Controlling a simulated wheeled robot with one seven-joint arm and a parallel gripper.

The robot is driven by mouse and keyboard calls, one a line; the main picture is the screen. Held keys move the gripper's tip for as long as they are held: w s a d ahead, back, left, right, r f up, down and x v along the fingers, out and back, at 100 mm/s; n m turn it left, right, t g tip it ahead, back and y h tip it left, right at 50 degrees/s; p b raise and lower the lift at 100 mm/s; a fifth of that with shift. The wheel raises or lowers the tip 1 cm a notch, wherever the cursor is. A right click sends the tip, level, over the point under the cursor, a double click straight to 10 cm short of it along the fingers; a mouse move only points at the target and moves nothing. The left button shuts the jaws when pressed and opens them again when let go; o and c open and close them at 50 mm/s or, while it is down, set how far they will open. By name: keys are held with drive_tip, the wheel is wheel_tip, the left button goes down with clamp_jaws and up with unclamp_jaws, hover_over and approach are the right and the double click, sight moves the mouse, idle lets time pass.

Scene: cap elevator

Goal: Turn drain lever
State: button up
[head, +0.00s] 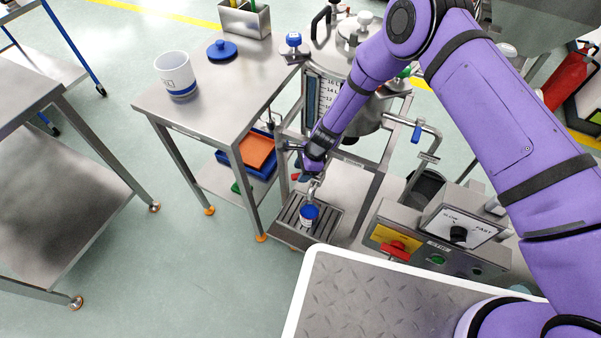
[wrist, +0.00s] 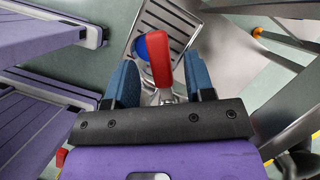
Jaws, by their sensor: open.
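The drain lever (wrist: 158,58) is a red handle on a metal valve. In the wrist view it stands upright in the picture between the two blue fingers of my gripper (wrist: 160,68), with a gap visible on each side. My gripper is open, and its fingers straddle the lever. In the head view my gripper (head: 302,164) is at the front of the steel tank (head: 334,62), above the drip tray, and largely hides the lever and valve.
A blue-topped container (head: 309,214) stands on the slatted drip tray (head: 326,228) below the valve. A control box (head: 440,248) with a red switch is at the right. A steel table (head: 208,108) with a white beaker (head: 176,76) and blue lid (head: 222,50) is at the left.

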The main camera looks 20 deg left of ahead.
sight(311, 190)
drive_tip(key=shift+x, duration=0.75)
drive_tip(key=shift+c, duration=0.5)
clamp_jaws()
drive_tip(key=shift+s, duration=0.15)
drive_tip(key=shift+s+d+n+g+h, duration=0.35)
drive_tip(key=shift+s+d+n+h, duration=0.3)
drive_tip(key=shift+n, duration=1.1)
drive_tip(key=shift+s+d+n+g+h, duration=0.4)
drive_tip(key=shift+d+n, duration=0.4)
drive_tip(key=shift+n, duration=0.9)
drive_tip(key=shift+s+d+n+g+h, duration=0.45)
drive_tip(key=shift+d+n, duration=0.3)
drive_tip(key=shift+n, duration=1)
drive_tip(key=shift+d, duration=0.1)
